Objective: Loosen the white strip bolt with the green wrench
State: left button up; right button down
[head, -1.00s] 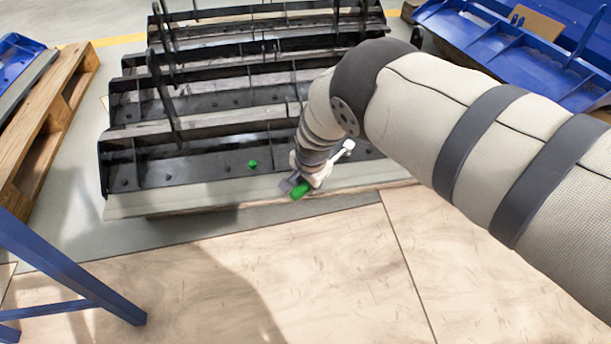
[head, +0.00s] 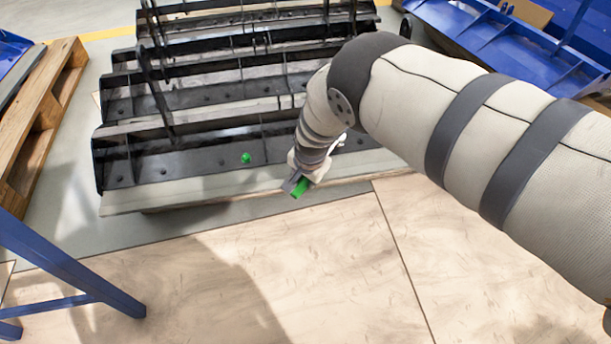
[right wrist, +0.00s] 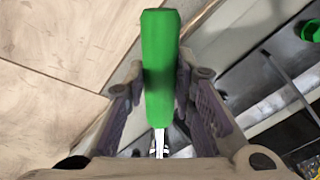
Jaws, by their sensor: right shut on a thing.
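The green wrench (head: 301,189) is held in my right gripper (head: 296,183), over the front edge of the black carrier (head: 185,165). In the right wrist view, its green handle (right wrist: 160,60) lies between the two fingers (right wrist: 160,100), and its silver shaft (right wrist: 158,140) runs toward the palm. In the head view, a pale wrench end (head: 339,142) shows just behind my wrist. A green bolt (head: 246,157) sits on the carrier, left of and apart from the gripper; it also shows in the right wrist view (right wrist: 312,31). I cannot make out the white strip bolt. My left gripper is out of view.
More black carrier rows stand behind, with upright bars (head: 160,88). A wooden pallet (head: 40,125) is at left, a blue frame (head: 65,265) at front left, and blue carriers (head: 500,45) at back right. The pale floor (head: 240,270) in front is clear.

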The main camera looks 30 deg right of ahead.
jog(key=shift+s+d+f+n+p, duration=0.1)
jog(key=shift+s+d+n+p, duration=0.3)
jog(key=shift+s+n, duration=0.2)
jog(key=shift+s, duration=0.1)
jog(key=shift+s+d+f+n+p, duration=0.2)
jog(key=shift+s+d+n+p, duration=0.2)
jog(key=shift+s+n+p, duration=0.15)
jog(key=shift+s+d+f+n+p, duration=0.15)
jog(key=shift+s+d+n+p, duration=0.2)
jog(key=shift+s+d+n, duration=0.2)
